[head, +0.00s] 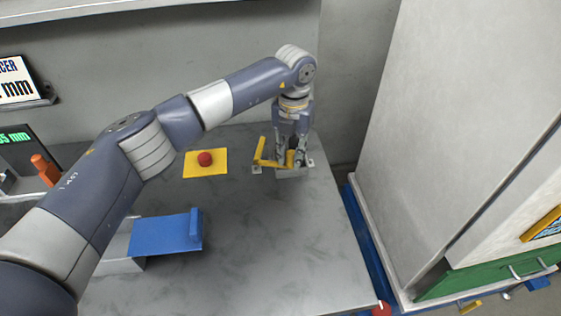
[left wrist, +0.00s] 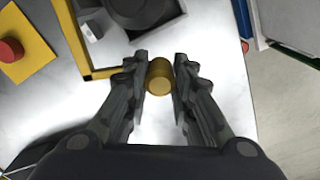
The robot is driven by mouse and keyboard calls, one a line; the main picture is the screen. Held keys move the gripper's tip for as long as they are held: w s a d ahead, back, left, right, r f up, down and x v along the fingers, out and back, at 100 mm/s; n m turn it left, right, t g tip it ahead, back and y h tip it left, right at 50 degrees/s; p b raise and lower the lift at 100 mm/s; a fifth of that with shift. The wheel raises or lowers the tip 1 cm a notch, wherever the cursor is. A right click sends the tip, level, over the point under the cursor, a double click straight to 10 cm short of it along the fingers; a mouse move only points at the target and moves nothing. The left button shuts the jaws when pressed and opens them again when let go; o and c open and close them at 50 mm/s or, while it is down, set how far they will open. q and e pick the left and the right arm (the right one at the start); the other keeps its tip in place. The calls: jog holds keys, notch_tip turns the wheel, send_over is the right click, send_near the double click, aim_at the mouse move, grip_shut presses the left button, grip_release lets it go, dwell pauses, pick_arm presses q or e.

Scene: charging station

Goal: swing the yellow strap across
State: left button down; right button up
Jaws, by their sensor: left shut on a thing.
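The yellow strap (head: 259,152) is a thin angled bar on a small grey fixture (head: 292,173) near the table's far right corner. In the left wrist view the strap (left wrist: 75,38) runs down the upper left and bends toward my fingers, beside a dark round part in the fixture (left wrist: 165,14). My left gripper (head: 290,153) points down over the fixture. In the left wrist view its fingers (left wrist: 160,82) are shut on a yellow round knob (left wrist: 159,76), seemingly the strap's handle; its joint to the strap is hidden. My right gripper is not in view.
A red button on a yellow plate (head: 192,166) lies left of the fixture. A blue-topped block (head: 165,234) stands nearer. A tall grey cabinet (head: 450,120) rises beyond the table's right edge. The grey tabletop (head: 270,240) is clear at the front right.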

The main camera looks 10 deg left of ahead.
pick_arm(q)
jog(key=shift+w+d+n+b, duration=0.5)
jog(key=shift+w+d+n, duration=0.35)
jog(key=shift+n, duration=0.15)
jog(key=c, duration=1.3)
grip_release()
jog(key=shift+c, duration=0.2)
notch_tip(320, 180, up, 12)
